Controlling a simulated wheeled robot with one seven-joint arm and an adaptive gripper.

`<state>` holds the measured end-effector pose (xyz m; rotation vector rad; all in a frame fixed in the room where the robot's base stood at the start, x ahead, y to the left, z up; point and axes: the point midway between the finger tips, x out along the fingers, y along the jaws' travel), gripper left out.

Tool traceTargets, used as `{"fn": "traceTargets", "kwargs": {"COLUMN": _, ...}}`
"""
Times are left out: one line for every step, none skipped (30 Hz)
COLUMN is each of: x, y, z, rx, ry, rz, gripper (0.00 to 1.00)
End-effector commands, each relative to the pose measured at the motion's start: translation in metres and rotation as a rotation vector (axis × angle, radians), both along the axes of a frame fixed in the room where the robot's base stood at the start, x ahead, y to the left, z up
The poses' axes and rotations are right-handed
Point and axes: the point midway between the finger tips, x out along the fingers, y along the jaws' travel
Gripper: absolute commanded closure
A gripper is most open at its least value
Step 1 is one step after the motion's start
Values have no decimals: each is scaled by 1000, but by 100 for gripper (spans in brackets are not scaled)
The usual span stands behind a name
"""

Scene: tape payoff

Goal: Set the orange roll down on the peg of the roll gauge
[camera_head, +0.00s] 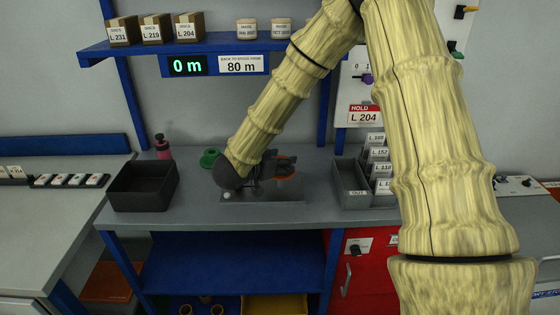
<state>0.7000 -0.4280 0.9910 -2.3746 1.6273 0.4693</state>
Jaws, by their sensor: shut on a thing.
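My gripper (272,173) is over the middle of the grey workbench, at the end of my bamboo-textured arm. It is shut on the orange roll (287,178), of which only a thin orange edge shows beside and under the dark fingers. A flat grey plate (290,198), which looks like the base of the roll gauge, lies on the bench right below the gripper. The peg is hidden behind the gripper and wrist. I cannot tell whether the roll is around the peg or above it.
A black open bin (143,186) stands left on the bench, with a pink bottle (162,147) behind it. A green round thing (209,158) is left of my wrist. A grey tray with labelled cards (350,184) stands right. A blue shelf (205,46) with boxes and a "0 m" display (187,66) is above.

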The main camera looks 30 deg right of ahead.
Motion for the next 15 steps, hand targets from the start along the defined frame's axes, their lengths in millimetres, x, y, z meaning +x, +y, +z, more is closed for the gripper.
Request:
{"fn": "traceTargets", "kwargs": {"x": 0, "y": 0, "z": -2, "rx": 0, "ry": 0, "rz": 0, "gripper": 75}}
{"fn": "traceTargets", "kwargs": {"x": 0, "y": 0, "z": -2, "rx": 0, "ry": 0, "rz": 0, "gripper": 75}}
{"fn": "traceTargets", "kwargs": {"x": 0, "y": 0, "z": -3, "rx": 0, "ry": 0, "rz": 0, "gripper": 75}}
{"fn": "traceTargets", "kwargs": {"x": 0, "y": 0, "z": -4, "rx": 0, "ry": 1, "rz": 0, "gripper": 75}}
{"fn": "traceTargets", "kwargs": {"x": 0, "y": 0, "z": -5, "rx": 0, "ry": 1, "rz": 0, "gripper": 75}}
{"fn": "traceTargets", "kwargs": {"x": 0, "y": 0, "z": -6, "rx": 0, "ry": 1, "rz": 0, "gripper": 75}}
{"fn": "traceTargets", "kwargs": {"x": 0, "y": 0, "z": -6, "rx": 0, "ry": 1, "rz": 0, "gripper": 75}}
{"fn": "traceTargets", "kwargs": {"x": 0, "y": 0, "z": -7, "rx": 0, "ry": 1, "rz": 0, "gripper": 75}}
{"fn": "traceTargets", "kwargs": {"x": 0, "y": 0, "z": -8, "rx": 0, "ry": 1, "rz": 0, "gripper": 75}}
{"fn": "traceTargets", "kwargs": {"x": 0, "y": 0, "z": -8, "rx": 0, "ry": 1, "rz": 0, "gripper": 75}}
{"fn": "traceTargets", "kwargs": {"x": 0, "y": 0, "z": -9, "rx": 0, "ry": 1, "rz": 0, "gripper": 75}}
{"fn": "traceTargets", "kwargs": {"x": 0, "y": 0, "z": -10, "rx": 0, "ry": 1, "rz": 0, "gripper": 75}}
{"fn": "traceTargets", "kwargs": {"x": 0, "y": 0, "z": -11, "rx": 0, "ry": 1, "rz": 0, "gripper": 75}}
{"fn": "traceTargets", "kwargs": {"x": 0, "y": 0, "z": -11, "rx": 0, "ry": 1, "rz": 0, "gripper": 75}}
{"fn": "traceTargets", "kwargs": {"x": 0, "y": 0, "z": -12, "rx": 0, "ry": 1, "rz": 0, "gripper": 75}}
